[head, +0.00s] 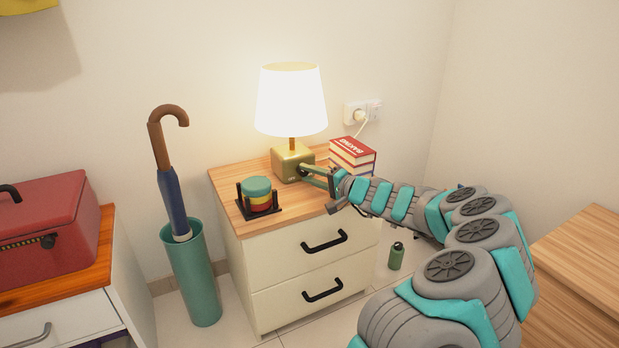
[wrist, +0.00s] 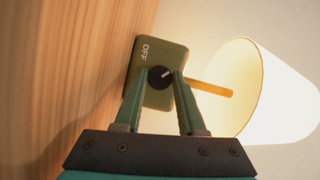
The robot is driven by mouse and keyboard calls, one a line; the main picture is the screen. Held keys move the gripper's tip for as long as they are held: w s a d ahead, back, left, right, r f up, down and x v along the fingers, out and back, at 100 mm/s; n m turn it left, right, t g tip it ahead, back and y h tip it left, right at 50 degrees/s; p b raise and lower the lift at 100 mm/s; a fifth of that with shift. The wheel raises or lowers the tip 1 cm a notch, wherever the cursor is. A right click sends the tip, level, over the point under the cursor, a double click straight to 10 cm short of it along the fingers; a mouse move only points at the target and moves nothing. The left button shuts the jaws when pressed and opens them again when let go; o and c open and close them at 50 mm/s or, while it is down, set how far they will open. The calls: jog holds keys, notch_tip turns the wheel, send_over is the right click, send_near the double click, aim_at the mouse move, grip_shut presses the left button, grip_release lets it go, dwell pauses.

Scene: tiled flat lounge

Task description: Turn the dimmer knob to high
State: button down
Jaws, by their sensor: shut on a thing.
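The dimmer knob (wrist: 159,78) is a small dark round knob with a light pointer mark, on the front of the lamp's base. The brass-coloured lamp base (head: 291,162) stands on the nightstand; in the wrist view the base (wrist: 174,58) shows the word OFF beside the knob. The lamp shade (head: 291,100) glows bright white. My gripper (wrist: 160,74) has its two green fingers on either side of the knob and is shut on it. In the head view my gripper (head: 304,172) reaches the base from the right, and the fingers mostly hide the knob.
A stack of books (head: 352,156) stands close behind my gripper on the nightstand (head: 228,192). A black holder with coloured round pieces (head: 258,194) is at the front left. An umbrella stand (head: 192,272) is left of the nightstand; a green bottle (head: 396,256) is on the floor.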

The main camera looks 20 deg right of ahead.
jog(key=shift+m, duration=0.4)
dwell(0.3)
jog(key=c, duration=0.5)
grip_release()
jog(key=shift+s+d, duration=0.1)
jog(key=shift+f+v, duration=0.1)
jog(key=shift+v, duration=1.8)
jog(key=shift+f+v, duration=0.15)
jog(key=shift+v, duration=1.7)
